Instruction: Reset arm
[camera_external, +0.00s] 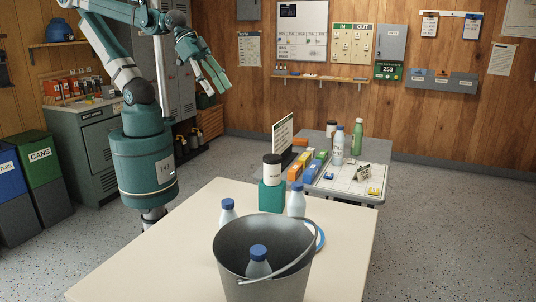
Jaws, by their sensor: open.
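My gripper (214,79) is raised in the upper left half of the external view, high above the floor and left of the tables. It is open, with nothing seen between its fingers, and it touches nothing. My arm is bent at the elbow, with the gripper hanging off to the right of it.
A cream table (150,245) in front holds a grey bucket (235,262) with a blue-capped bottle (258,266) inside. Two more bottles (228,213) (297,200) and a teal block (271,196) under a dark-lidded jar (272,170) stand behind it. A grey table (345,193) beyond holds bottles and boxes.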

